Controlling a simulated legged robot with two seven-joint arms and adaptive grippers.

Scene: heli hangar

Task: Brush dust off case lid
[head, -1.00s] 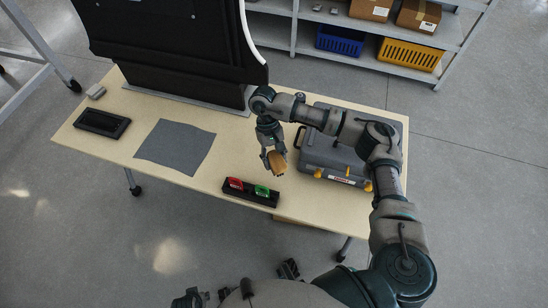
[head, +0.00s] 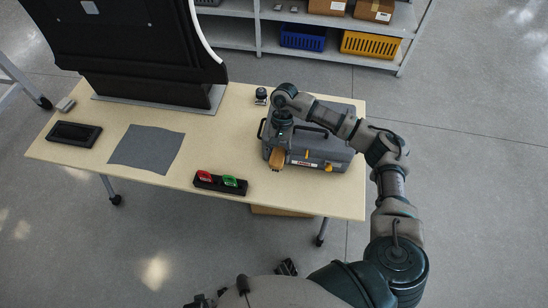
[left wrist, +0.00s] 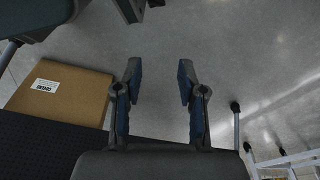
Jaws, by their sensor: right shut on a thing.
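The grey case (head: 335,148) stands on the right part of the table, with its lid closed and yellow latches on its front. My right gripper (head: 279,146) is shut on a tan brush (head: 277,158) at the left front part of the case. The brush overlaps the lid's front left corner in the head view; I cannot tell if it touches. Dust on the lid is too small to make out. My left gripper (left wrist: 158,85) is open and empty in the left wrist view, over the floor.
The table (head: 225,135) also holds a black holder (head: 220,184) with red and green items, a grey cloth (head: 147,148), a black tray (head: 74,134) and a large black panel (head: 140,60). A small dark object (head: 261,96) stands behind the case. A cardboard box (left wrist: 62,92) lies below.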

